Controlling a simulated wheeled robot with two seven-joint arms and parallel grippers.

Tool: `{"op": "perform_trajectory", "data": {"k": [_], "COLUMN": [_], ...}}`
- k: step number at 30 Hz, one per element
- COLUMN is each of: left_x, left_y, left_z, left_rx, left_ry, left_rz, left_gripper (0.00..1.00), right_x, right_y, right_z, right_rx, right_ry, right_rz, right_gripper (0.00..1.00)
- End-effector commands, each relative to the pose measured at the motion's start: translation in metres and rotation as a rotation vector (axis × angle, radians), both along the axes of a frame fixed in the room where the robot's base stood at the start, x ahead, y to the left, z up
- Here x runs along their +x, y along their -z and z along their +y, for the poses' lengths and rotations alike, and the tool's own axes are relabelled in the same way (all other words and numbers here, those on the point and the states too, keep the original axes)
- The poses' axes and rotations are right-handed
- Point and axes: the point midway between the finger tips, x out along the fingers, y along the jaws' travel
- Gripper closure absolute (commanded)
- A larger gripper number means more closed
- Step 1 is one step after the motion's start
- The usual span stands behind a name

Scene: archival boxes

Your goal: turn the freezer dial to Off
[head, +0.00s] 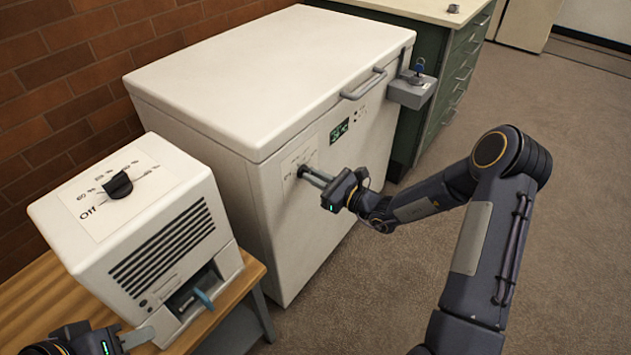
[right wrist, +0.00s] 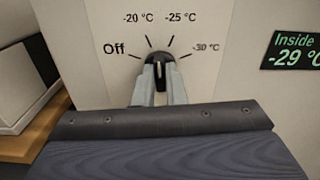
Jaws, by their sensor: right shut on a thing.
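The white chest freezer (head: 265,70) stands against the brick wall. Its black dial (right wrist: 157,57) is on the front panel, with marks for Off, -20, -25 and -30 °C around it. My right gripper (head: 303,172) reaches the panel from the right, and its fingers, also in the right wrist view (right wrist: 158,85), are shut on the dial from both sides. They hide much of the knob. A pale line shows on the knob between the fingers, but I cannot tell clearly which mark it points to. My left gripper (head: 136,338) is at the bottom left, away from the freezer, partly cut off.
The freezer display (right wrist: 294,55) reads Inside -29 °C. A white machine (head: 165,225) with its own dial (head: 118,185) and a blue lever (head: 203,298) stands on a wooden bench at left. A grey lock box (head: 412,92) with a blue-headed key juts from the freezer's right front.

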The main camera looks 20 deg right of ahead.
Motion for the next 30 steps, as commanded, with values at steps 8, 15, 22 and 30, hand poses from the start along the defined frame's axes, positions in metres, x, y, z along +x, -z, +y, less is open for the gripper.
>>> {"op": "perform_trajectory", "data": {"k": [8,15,22,30], "left_x": [0.0,0.0,0.0,0.0], "left_y": [0.031,0.061,0.094,0.132], "left_z": [0.0,0.0,0.0,0.0], "left_rx": [0.0,0.0,0.0,0.0], "left_ry": [0.0,0.0,0.0,0.0], "left_rz": [0.0,0.0,0.0,0.0], "left_gripper": [0.64,0.64,0.64,0.64], "right_x": [-0.001,-0.002,-0.002,-0.003], "right_y": [0.006,0.007,0.009,0.009], "right_z": [0.0,0.001,0.002,0.002], "right_rx": [-0.211,-0.39,-0.561,-0.732], "right_ry": [0.0,0.0,0.001,0.0], "right_rz": [-0.162,-0.304,-0.438,-0.569], "right_gripper": [1.0,1.0,1.0,1.0]}}
